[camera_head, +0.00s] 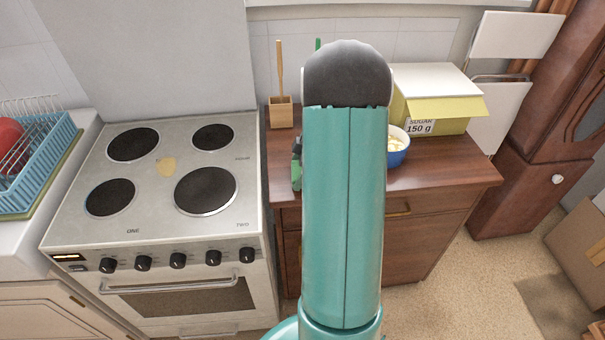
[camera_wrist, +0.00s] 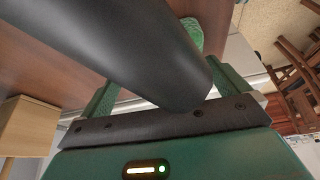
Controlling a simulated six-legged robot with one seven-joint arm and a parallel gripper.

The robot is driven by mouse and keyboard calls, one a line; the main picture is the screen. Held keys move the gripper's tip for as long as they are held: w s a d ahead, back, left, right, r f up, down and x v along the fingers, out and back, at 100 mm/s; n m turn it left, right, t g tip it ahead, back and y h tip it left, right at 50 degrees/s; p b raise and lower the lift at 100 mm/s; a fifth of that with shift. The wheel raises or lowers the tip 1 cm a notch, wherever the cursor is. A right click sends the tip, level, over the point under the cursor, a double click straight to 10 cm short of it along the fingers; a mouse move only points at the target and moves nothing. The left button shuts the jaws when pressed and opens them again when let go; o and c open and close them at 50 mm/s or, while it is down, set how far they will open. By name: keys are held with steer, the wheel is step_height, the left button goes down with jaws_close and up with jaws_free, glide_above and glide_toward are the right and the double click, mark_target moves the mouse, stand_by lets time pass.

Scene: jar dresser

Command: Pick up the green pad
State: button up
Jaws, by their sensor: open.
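A textured light-green patch, apparently the green pad (camera_wrist: 191,36), shows at the top of the wrist view, partly covered by a large dark cylindrical shape. It lies beyond the fingers of my gripper (camera_wrist: 168,82), by the brown wooden top. The green fingers stand apart on either side of the dark shape, which hides the space between them. I cannot tell what that shape is or whether anything touches the pad. In the head view my teal arm covers the middle of the dresser (camera_head: 450,170), and I cannot make out the pad there.
A blue bowl (camera_head: 399,154) and a yellow-white sugar box (camera_head: 436,108) stand right of my arm. A wooden holder (camera_head: 281,113) with a utensil stands at the back left. A stove (camera_head: 160,170) adjoins the dresser's left side. Open floor lies at front right.

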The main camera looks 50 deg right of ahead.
steer(key=c, duration=0.8)
steer(key=shift+r, duration=0.35)
step_height(320, 180, up, 2)
steer(key=shift+r, duration=0.1)
steer(key=s+a+r, duration=0.3)
steer(key=s+r, duration=0.2)
steer(key=s, duration=0.1)
steer(key=s+a+r, duration=0.2)
steer(key=s+r, duration=0.3)
steer(key=s, duration=0.1)
steer(key=shift+s+a, duration=0.4)
